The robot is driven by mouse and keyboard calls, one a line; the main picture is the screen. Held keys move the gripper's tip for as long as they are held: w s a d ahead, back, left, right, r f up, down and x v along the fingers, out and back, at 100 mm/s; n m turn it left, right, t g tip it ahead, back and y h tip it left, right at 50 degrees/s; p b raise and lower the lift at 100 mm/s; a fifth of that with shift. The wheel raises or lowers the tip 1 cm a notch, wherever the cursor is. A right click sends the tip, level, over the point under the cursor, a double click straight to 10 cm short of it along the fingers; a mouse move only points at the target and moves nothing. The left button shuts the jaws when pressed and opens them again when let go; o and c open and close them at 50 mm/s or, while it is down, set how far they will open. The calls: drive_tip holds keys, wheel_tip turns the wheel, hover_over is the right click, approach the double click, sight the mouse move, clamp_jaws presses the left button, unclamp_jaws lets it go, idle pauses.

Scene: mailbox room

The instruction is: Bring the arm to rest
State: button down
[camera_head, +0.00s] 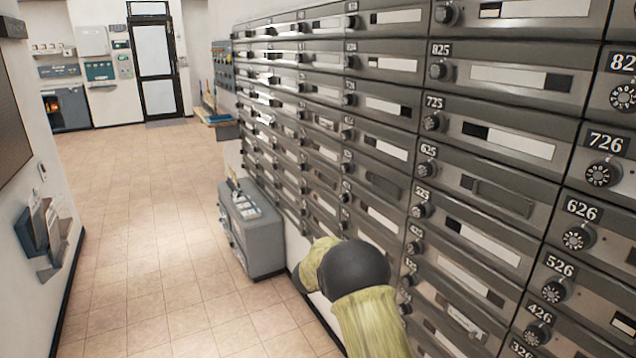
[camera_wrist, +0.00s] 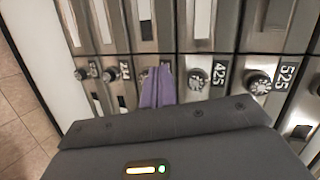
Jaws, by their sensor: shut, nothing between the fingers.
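My gripper (camera_wrist: 158,72) shows in the wrist view as two purple fingers pressed together, with nothing between them. It points at the wall of grey mailboxes (camera_head: 490,145), close in front of the lower rows near the dial beside number 425 (camera_wrist: 221,74). I cannot tell whether the fingertips touch the mailbox fronts. In the camera_head view my yellow-green and dark arm reaches low along the mailboxes at the bottom centre, and the gripper itself is hidden there.
A grey cabinet (camera_head: 256,238) with items on top stands on the floor against the mailbox wall, beyond my arm. Dial knobs stick out from the mailbox doors. The tiled floor (camera_head: 150,230) is clear at the left, up to a dark glazed door (camera_head: 155,70).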

drive_tip(key=s+a+r+n+t+y, duration=0.2)
drive_tip(key=s+r+n+y, duration=0.45)
drive_tip(key=n, duration=0.75)
drive_tip(key=s+d+f+n+g+y, duration=0.1)
drive_tip(key=s+f+n+g+y, duration=0.2)
drive_tip(key=s+n, duration=0.85)
drive_tip(key=s+d+f+n+g+y, duration=0.25)
drive_tip(key=s+g, duration=0.35)
drive_tip(key=s, duration=1.5)
wheel_tip(320, 180, up, 13)
drive_tip(key=a+m+h+p, duration=0.1)
drive_tip(key=p, duration=1.3)
drive_tip(key=shift+w+r, duration=0.2)
drive_tip(key=shift+a, duration=0.1)
